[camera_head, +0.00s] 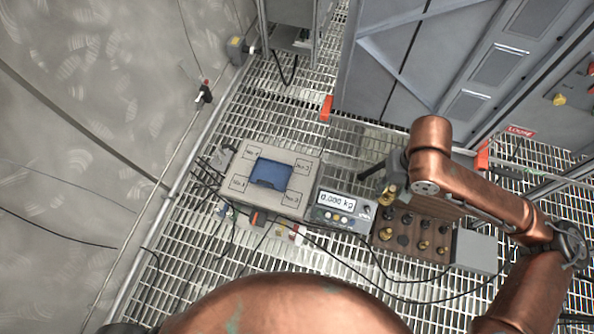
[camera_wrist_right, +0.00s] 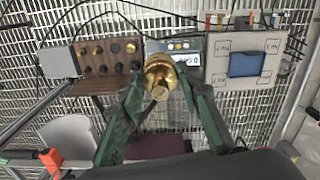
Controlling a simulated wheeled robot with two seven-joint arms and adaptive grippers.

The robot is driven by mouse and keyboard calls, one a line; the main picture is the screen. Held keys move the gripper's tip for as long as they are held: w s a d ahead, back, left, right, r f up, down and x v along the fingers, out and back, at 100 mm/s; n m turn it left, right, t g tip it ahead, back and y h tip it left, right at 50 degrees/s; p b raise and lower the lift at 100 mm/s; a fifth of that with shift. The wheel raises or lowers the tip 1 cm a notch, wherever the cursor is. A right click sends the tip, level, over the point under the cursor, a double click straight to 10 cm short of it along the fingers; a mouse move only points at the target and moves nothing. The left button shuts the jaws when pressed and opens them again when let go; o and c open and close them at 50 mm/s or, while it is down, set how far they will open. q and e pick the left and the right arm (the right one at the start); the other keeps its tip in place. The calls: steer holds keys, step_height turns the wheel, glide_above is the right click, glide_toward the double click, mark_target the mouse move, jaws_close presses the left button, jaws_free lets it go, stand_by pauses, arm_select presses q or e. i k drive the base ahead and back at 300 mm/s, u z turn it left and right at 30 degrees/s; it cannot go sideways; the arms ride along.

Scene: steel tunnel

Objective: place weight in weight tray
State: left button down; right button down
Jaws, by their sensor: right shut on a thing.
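My right gripper (camera_head: 382,190) is shut on a brass weight (camera_head: 389,196). In the right wrist view the weight (camera_wrist_right: 160,74) sits between the green fingers (camera_wrist_right: 161,88). The gripper holds it above the grating, close to the upper left corner of the brown wooden weight tray (camera_head: 412,230). In the wrist view the tray (camera_wrist_right: 112,84) lies left of the held weight. Several brass and dark knobbed pieces stand in rows in the tray. The arm and gripper partly hide the tray's far edge. My left gripper is not in view.
A flat platform with a blue square (camera_head: 270,174) and numbered corners stands left of a display unit (camera_head: 341,208) reading 0.000 kg. A grey box (camera_head: 476,251) stands right of the tray. Cables cross the grating in front. Grey cabinets (camera_head: 400,60) stand behind.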

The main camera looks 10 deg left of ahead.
mark_target(272, 174)
steer(key=u, duration=1.9)
steer(key=i, duration=1.3)
steer(key=z, duration=1.2)
